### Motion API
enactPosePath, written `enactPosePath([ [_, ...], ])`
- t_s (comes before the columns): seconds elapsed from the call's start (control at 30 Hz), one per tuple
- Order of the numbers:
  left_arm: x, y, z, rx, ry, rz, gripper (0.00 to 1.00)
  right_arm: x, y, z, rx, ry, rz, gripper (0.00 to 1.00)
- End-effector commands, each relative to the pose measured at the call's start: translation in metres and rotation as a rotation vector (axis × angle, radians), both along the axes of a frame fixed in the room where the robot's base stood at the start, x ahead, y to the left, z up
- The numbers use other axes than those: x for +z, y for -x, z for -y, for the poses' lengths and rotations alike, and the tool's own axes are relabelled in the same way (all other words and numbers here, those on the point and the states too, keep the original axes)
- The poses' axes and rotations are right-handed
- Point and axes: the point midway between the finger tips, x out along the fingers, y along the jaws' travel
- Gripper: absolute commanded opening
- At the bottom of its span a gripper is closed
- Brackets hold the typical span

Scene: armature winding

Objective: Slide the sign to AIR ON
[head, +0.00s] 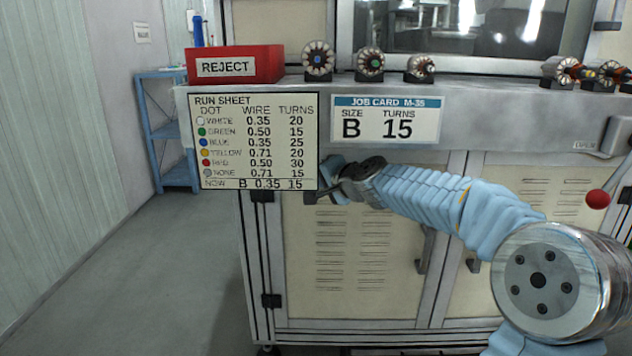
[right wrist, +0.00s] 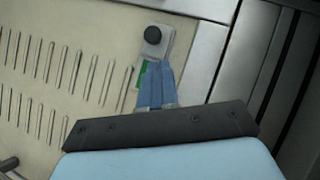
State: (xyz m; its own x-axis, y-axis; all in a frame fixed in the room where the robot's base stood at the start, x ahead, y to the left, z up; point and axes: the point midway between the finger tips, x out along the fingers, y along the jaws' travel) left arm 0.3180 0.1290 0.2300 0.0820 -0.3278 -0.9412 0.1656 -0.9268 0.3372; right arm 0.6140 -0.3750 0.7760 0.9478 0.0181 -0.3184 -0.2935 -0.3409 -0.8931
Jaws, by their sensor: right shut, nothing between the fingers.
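In the right wrist view a small grey plate with a round black knob (right wrist: 153,33) sits on the cream cabinet panel. A green patch (right wrist: 142,73) shows just below it, beside my fingers; it may be part of the sign, but I can read no lettering. My right gripper (right wrist: 164,66) is shut and empty, its fingertips just below the knob in the picture and overlapping the green patch. I cannot tell whether they touch it. In the head view my right gripper (head: 323,193) is at the lower right corner of the run sheet, and the sign is hidden there. My left gripper is out of view.
The run sheet (head: 254,142) and job card (head: 387,119) hang at the bench front. A red reject bin (head: 235,65) and several armatures, one here (head: 318,58), stand on the bench top. Cabinet doors (head: 352,262) with handles are below. A blue rack (head: 165,130) stands at left; the left floor is clear.

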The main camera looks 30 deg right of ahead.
Motion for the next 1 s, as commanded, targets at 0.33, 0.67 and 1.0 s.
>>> enactPosePath([
  [0.33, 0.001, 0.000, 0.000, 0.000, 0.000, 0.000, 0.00, 0.030, 0.065, 0.005, -0.001, 0.002, 0.005, 0.00],
  [0.67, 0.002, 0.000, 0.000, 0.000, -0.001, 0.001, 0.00, 0.039, 0.095, 0.006, 0.000, 0.002, 0.001, 0.00],
  [1.0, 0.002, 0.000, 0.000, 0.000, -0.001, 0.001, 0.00, 0.039, 0.096, 0.006, 0.000, 0.002, 0.001, 0.00],
])
